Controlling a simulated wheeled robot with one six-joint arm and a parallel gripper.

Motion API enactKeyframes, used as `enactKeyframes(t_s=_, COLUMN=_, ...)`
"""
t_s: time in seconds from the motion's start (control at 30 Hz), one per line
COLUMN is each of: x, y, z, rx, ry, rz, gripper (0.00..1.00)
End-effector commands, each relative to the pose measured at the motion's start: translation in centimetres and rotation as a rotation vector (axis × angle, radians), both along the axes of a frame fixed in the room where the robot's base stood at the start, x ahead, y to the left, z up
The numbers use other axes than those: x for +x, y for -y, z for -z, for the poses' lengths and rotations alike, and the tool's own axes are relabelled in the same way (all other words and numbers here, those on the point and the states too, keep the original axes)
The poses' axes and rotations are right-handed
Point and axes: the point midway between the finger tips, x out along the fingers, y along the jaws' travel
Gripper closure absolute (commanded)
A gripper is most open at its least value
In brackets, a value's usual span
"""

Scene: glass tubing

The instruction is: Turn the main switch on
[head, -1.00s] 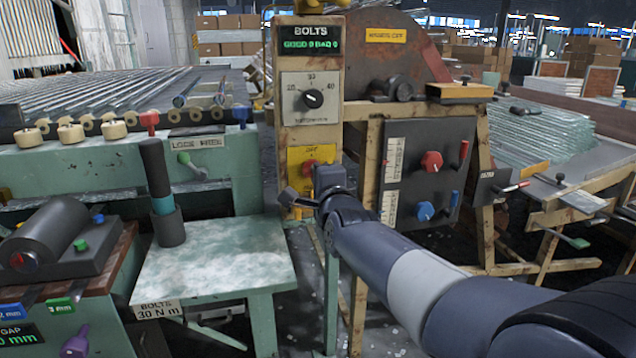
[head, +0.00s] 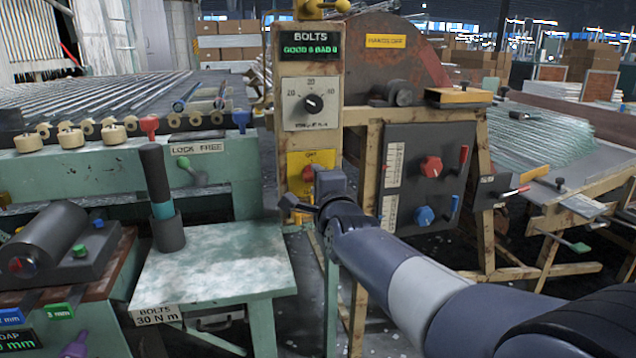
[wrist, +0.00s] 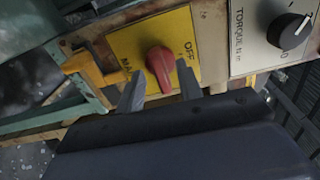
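The main switch is a red rotary knob (wrist: 160,68) on a yellow plate (wrist: 128,44) marked OFF, on the front of a worn wooden post. In the head view the yellow plate (head: 297,160) is partly hidden behind my gripper (head: 312,203). In the wrist view my gripper (wrist: 158,92) is open, with one finger on each side of the red knob's near end. I cannot tell whether the fingers touch the knob. The knob's handle points roughly across the plate, with its near end toward my gripper.
A black torque dial (head: 313,103) is above the switch on the same post. A yellow lever (wrist: 82,66) sits beside the plate. A grey panel (head: 425,180) with red and blue knobs is to the right. A green bench (head: 215,265) stands left.

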Motion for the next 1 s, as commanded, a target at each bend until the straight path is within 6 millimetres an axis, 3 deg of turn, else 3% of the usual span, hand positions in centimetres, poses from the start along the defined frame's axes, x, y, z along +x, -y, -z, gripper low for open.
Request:
enactKeyframes(t_s=0.6, x=-8.9, y=2.6, z=-0.2, rx=0.001, ry=0.002, rz=0.000, gripper=0.65)
enactKeyframes(t_s=1.0, x=-10.2, y=2.9, z=0.0, rx=0.001, ry=0.000, rz=0.000, gripper=0.65)
